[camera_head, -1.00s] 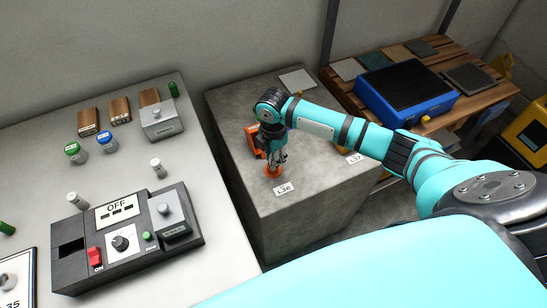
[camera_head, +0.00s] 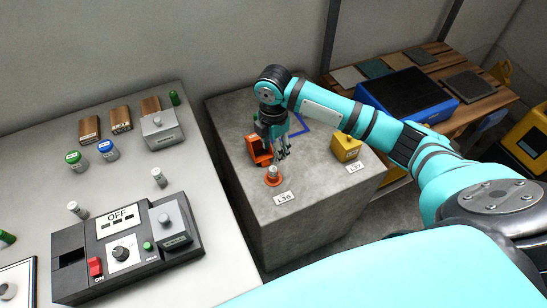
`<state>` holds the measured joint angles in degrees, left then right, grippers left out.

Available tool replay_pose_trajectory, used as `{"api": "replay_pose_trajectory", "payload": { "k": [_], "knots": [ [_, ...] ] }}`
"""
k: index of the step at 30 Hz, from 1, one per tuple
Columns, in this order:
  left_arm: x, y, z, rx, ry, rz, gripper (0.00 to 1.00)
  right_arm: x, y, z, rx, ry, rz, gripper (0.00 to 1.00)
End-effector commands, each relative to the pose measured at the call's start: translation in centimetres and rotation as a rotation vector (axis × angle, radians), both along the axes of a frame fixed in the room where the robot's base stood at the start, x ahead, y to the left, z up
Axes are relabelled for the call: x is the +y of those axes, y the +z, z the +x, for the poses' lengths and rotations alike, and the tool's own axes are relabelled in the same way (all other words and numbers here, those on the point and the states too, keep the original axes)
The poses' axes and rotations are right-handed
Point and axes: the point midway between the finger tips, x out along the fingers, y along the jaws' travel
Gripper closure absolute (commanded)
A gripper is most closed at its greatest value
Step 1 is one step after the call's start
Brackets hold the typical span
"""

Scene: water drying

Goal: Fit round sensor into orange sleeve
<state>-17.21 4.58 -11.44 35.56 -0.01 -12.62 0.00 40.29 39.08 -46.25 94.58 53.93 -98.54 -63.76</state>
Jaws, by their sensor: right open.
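The orange sleeve (camera_head: 273,182) stands near the front edge of the concrete block, beside the L36 label. A small pale round piece (camera_head: 273,171), which looks like the round sensor, shows at the sleeve's top. I cannot tell how deep it sits. My right gripper (camera_head: 283,156) is open and points down, above and slightly right of the sleeve, apart from it. Nothing shows between its fingers. My left gripper is not in view.
A yellow block (camera_head: 346,147) sits near the L37 label (camera_head: 356,167). A blue square outline (camera_head: 303,124) is on the block's top. A control box (camera_head: 128,243) lies on the left table.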

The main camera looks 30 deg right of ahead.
Motion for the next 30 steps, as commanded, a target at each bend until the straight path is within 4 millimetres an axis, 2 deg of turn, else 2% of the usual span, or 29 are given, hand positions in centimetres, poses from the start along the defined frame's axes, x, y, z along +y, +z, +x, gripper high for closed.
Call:
{"api": "replay_pose_trajectory", "payload": {
  "k": [1, 6, 23, 26, 30],
  "knots": [
    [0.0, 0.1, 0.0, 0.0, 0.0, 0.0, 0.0, 0.0, 0.9, 0.1, -0.002, 0.0, -0.001, 0.55],
    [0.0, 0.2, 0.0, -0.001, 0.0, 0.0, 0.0, 0.0, 2.5, 0.0, 0.0, -0.001, 0.0, 0.55],
    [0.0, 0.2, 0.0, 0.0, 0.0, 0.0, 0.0, 0.0, 2.7, 0.0, 0.001, -0.001, 0.001, 0.55],
    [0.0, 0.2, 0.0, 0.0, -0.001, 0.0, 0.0, 0.8, 2.0, -0.5, 0.0, -0.009, 0.009, 0.55],
    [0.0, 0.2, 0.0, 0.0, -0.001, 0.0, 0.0, 4.1, -0.4, -3.0, -0.023, -0.082, 0.056, 0.55]
  ]
}}
